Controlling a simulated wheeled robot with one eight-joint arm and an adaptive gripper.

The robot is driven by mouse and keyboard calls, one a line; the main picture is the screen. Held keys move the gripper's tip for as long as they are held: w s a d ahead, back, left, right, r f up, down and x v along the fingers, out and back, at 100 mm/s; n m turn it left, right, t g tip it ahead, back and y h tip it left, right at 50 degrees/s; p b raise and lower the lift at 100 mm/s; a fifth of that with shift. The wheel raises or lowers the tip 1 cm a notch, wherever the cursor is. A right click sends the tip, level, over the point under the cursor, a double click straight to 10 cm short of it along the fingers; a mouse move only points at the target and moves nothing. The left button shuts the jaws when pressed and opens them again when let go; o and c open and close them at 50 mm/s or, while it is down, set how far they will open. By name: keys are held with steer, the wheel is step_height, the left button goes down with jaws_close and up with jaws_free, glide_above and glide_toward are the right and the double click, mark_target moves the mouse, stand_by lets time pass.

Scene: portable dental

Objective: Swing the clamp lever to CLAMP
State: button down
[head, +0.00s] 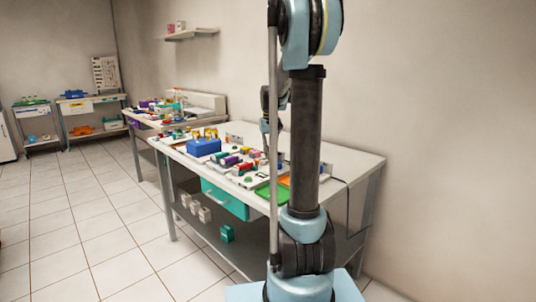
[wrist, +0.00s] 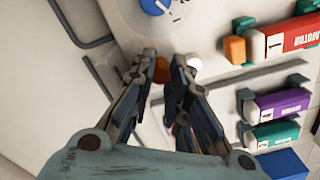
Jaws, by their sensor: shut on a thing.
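In the wrist view the two fingers of my gripper (wrist: 160,72) reach down to a pale panel. An orange-brown knob (wrist: 161,69) sits between the fingertips, and they are shut on it. It looks like the end of the clamp lever; the rest of the lever is hidden by the fingers. A white round knob (wrist: 194,62) is just right of the right fingertip. I cannot read any CLAMP mark. In the head view my arm covers part of the workbench (head: 350,160), and the fingertips cannot be made out.
A blue dial (wrist: 156,5) is above the fingers in the wrist view. On the right are a red block marked MOTOR (wrist: 290,38), a purple block (wrist: 280,105), a green block (wrist: 275,135) and a blue block (wrist: 284,165). A blue box (head: 203,147) stands on the bench.

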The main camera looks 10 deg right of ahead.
mark_target(271, 163)
steer(key=shift+s+m, duration=0.25)
steer(key=shift+m, duration=0.45)
steer(key=shift+s+m, duration=0.25)
steer(key=shift+m, duration=0.45)
steer(key=c, duration=1.5)
jaws_free()
steer(key=shift+s, duration=0.1)
step_height(271, 163, up, 12)
steer(key=shift+f, duration=0.1)
